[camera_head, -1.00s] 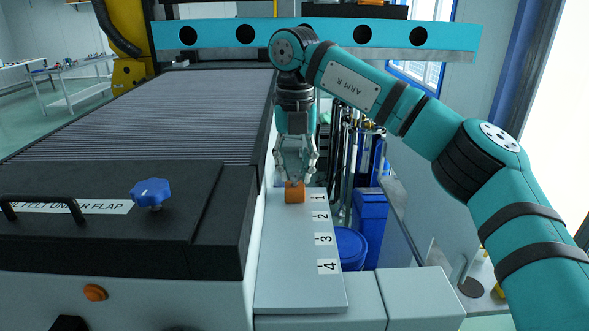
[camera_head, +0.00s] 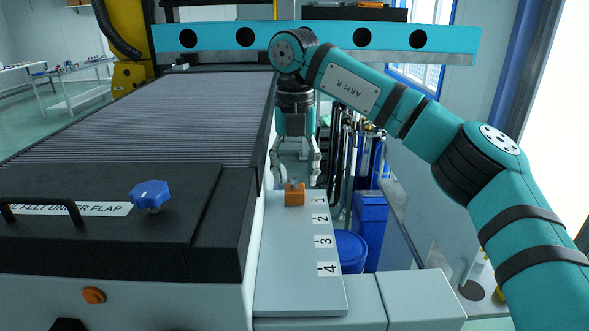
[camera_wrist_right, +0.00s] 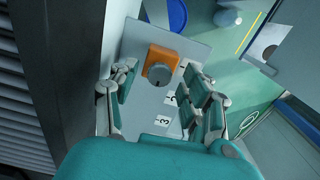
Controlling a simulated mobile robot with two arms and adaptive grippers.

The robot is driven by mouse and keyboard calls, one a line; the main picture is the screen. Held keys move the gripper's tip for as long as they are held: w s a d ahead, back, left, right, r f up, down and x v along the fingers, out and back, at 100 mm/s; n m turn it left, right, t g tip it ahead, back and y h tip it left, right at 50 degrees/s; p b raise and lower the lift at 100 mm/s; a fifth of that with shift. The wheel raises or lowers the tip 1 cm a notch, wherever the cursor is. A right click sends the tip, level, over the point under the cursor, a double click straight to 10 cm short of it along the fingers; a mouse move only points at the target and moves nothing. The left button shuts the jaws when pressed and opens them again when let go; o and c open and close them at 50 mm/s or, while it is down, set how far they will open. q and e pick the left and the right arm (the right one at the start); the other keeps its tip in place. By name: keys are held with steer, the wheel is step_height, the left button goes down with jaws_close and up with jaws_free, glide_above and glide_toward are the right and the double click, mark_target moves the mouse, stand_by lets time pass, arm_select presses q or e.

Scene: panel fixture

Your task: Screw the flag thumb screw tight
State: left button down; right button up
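An orange block (camera_head: 294,198) sits on the light grey plate (camera_head: 290,260) beside the number 1. A round grey screw head stands on the block; it shows best in the right wrist view (camera_wrist_right: 159,73), with a dark line across it. I take it for the flag thumb screw, but no clear flag shape shows. How tight it is cannot be told. My right gripper (camera_head: 297,179) points down over it, fingers spread on both sides and clear of the head. The wrist view also shows these open fingers (camera_wrist_right: 162,98) with nothing between them. My left gripper is not in view.
Labels 1, 2, 3 and 4 run along the plate. A blue star knob (camera_head: 150,194) stands on the black cover (camera_head: 110,240) at left. The ribbed bed (camera_head: 180,115) rises beside the plate. Blue containers (camera_head: 369,230) stand low at right.

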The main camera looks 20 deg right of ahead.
mark_target(295, 176)
step_height(295, 176, up, 12)
stand_by(0.6)
